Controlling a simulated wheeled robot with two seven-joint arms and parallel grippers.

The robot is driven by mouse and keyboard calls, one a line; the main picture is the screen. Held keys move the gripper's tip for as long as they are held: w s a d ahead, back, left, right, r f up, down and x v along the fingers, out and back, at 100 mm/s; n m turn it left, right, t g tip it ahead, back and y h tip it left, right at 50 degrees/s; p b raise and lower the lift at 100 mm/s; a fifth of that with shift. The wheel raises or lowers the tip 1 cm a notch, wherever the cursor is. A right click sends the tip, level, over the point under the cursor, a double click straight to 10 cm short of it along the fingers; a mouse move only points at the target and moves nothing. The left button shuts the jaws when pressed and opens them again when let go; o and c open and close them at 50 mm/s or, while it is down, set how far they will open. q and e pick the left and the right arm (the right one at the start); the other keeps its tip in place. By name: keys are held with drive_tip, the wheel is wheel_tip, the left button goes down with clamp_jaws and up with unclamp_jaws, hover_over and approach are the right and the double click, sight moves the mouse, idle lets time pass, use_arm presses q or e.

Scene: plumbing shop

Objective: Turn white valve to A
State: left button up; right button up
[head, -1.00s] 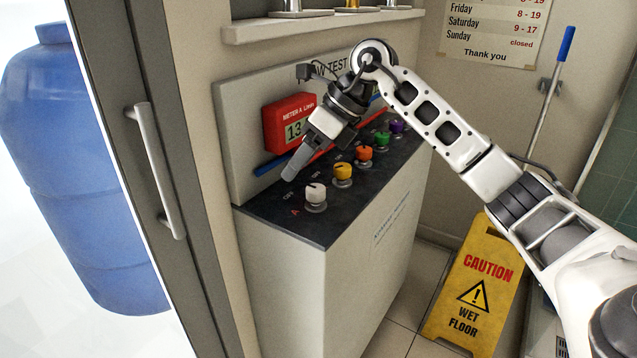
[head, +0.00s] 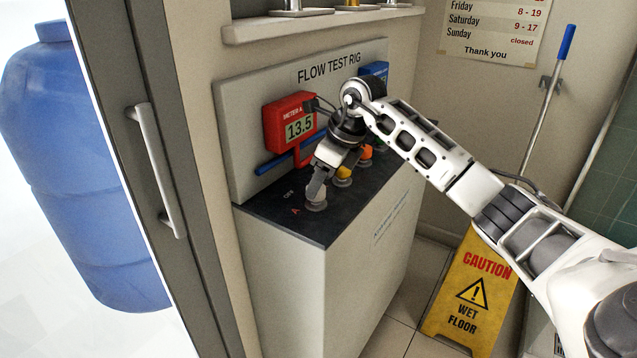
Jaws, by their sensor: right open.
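The white valve (head: 316,206) is the front-most knob on the dark top of the flow test rig (head: 290,228). Only its lower part shows; my right gripper hides the rest. My right gripper (head: 316,190) is open, pointing down, with its fingers at the white valve. I cannot tell whether they touch it. A red letter A (head: 295,211) and the word OFF (head: 289,195) are printed to the left of the valve. The red meter A (head: 291,122) reads 13.5. My left gripper is not in view.
The yellow valve (head: 343,181) and orange valve (head: 365,153) stand close behind my right gripper. A blue meter (head: 374,71) is at the back. A door handle (head: 154,170) is at left, and a yellow wet-floor sign (head: 474,293) stands at right.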

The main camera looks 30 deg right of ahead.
drive_tip(key=shift+x, duration=1.2)
drive_tip(key=c, duration=1)
drive_tip(key=n+y, duration=0.1)
drive_tip(key=n, duration=0.2)
drive_tip(key=n+g, duration=0.1)
drive_tip(key=n, duration=0.1)
drive_tip(key=shift+w+d+n+y, duration=0.1)
drive_tip(key=shift+w+n+y, duration=0.05)
drive_tip(key=shift+n+y, duration=0.25)
drive_tip(key=n+g, duration=0.1)
drive_tip(key=n, duration=0.1)
drive_tip(key=n+g, duration=0.1)
drive_tip(key=n, duration=0.1)
drive_tip(key=shift+w+n+y+b, duration=0.15)
drive_tip(key=shift+n+y+b, duration=0.15)
drive_tip(key=shift+y+b, duration=0.1)
drive_tip(key=shift+n, duration=0.6)
drive_tip(key=shift+n+g, duration=0.3)
drive_tip(key=shift+g, duration=0.1)
